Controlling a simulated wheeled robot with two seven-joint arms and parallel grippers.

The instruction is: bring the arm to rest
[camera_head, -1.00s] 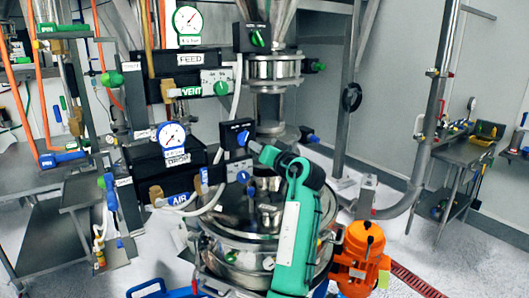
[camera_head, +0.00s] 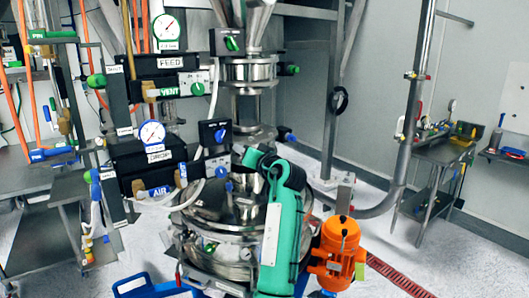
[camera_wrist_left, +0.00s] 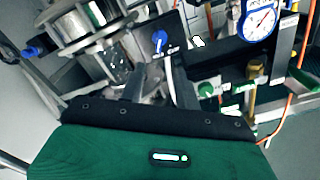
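My left arm, green with dark joints, stands in front of the steel vessel (camera_head: 205,235) in the head view. Its left gripper (camera_head: 240,156) is small at the arm's far end, just right of and below a black switch box with a blue knob (camera_head: 222,135). In the left wrist view, two dark grey fingers of the left gripper (camera_wrist_left: 161,85) stand apart, with a pale hose behind the gap and nothing seen held. The blue knob (camera_wrist_left: 159,39) lies beyond them, apart from the fingers. My right gripper is not in view.
A black panel with gauges, the FEED label (camera_head: 170,62) and hoses stands left of the arm. An orange motor (camera_head: 336,250) is close on the right. A steel bench (camera_head: 440,150) stands at the back right, with clear floor before it.

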